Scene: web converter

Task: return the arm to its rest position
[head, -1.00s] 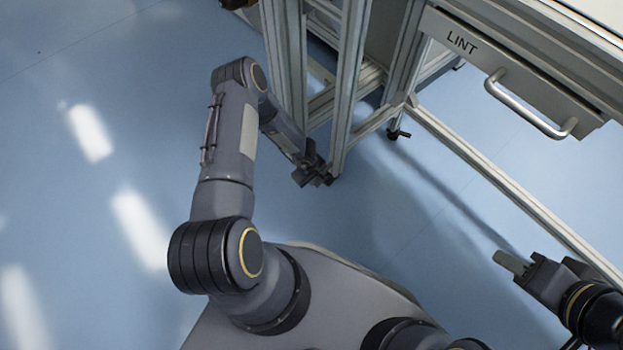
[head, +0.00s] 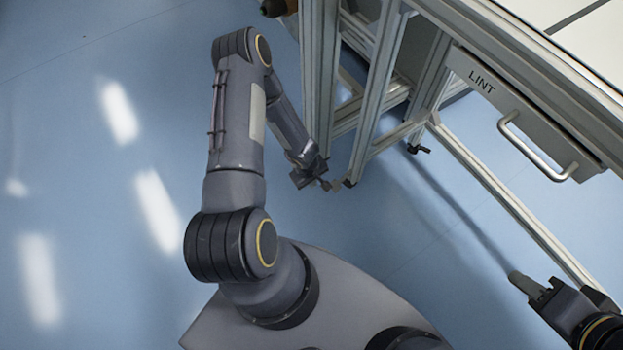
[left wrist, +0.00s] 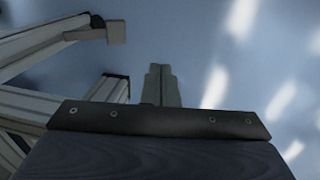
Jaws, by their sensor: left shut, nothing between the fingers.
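My left arm (head: 238,130) reaches up from my base and bends at the elbow, its forearm pointing down to the right. My left gripper (head: 334,186) is low over the blue floor, right beside the foot of a metal frame leg. Whether it touches the leg cannot be told. In the left wrist view its two fingers (left wrist: 160,84) lie together, shut with nothing between them. My right gripper (head: 522,284) is at the lower right, beside the frame's lower rail. Its fingers overlap in this view, so its opening cannot be told.
The aluminium machine frame (head: 365,100) stands close beside my left forearm. A drawer marked LINT (head: 525,115) with a bar handle (head: 535,150) is at the upper right. The blue floor (head: 80,200) on the left is clear.

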